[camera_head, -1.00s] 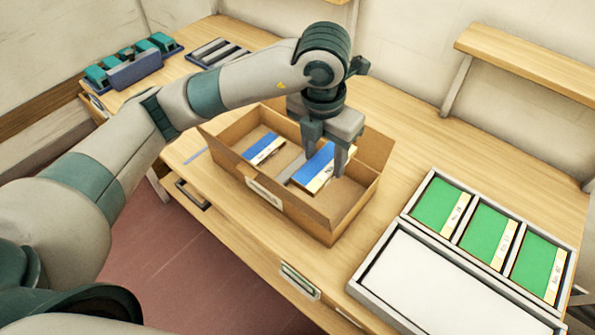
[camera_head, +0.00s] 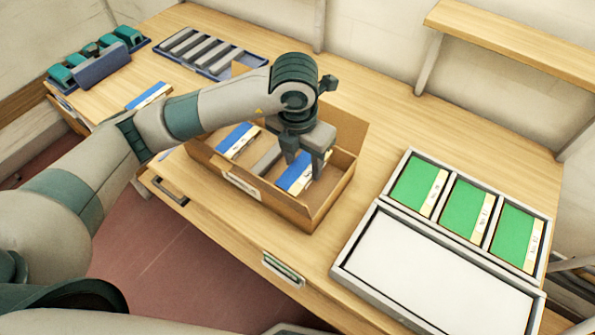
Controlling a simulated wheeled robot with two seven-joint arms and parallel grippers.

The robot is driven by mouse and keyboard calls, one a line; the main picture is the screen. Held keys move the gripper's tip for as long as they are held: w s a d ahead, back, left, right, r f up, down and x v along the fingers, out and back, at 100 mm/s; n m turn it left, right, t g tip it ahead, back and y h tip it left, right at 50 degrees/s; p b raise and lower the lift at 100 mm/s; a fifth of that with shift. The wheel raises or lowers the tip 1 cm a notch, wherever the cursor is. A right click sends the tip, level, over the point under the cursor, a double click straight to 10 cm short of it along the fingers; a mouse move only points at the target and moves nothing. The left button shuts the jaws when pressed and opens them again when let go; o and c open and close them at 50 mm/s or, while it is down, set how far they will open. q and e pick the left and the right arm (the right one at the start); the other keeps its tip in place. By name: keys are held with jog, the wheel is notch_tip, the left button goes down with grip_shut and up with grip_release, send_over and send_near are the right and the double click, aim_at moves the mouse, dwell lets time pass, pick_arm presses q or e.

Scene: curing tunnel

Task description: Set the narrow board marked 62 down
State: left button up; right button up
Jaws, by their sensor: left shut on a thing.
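My left gripper (camera_head: 305,169) points down into an open cardboard box (camera_head: 310,215) and is shut on a narrow blue board (camera_head: 292,179) with a pale label strip. The board is inside the box walls, right of a grey divider (camera_head: 267,160). Its marking is too small to read, and the fingers cover part of it. I cannot tell whether it touches the box floor. Another blue board (camera_head: 236,138) lies in the left part of the box. My right gripper is out of view.
A third blue board (camera_head: 149,95) lies on the table left of the box. A white tray (camera_head: 345,262) with green boards (camera_head: 465,208) stands at right. A slotted rack (camera_head: 212,50) and a holder with teal pieces (camera_head: 100,65) stand at the back left. A shelf (camera_head: 515,45) overhangs the right.

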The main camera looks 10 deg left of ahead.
aim_at(303, 178)
pick_arm(q)
jog(key=shift+f, duration=1.15)
jog(key=shift+f+p, duration=0.75)
jog(key=shift+f, duration=1.1)
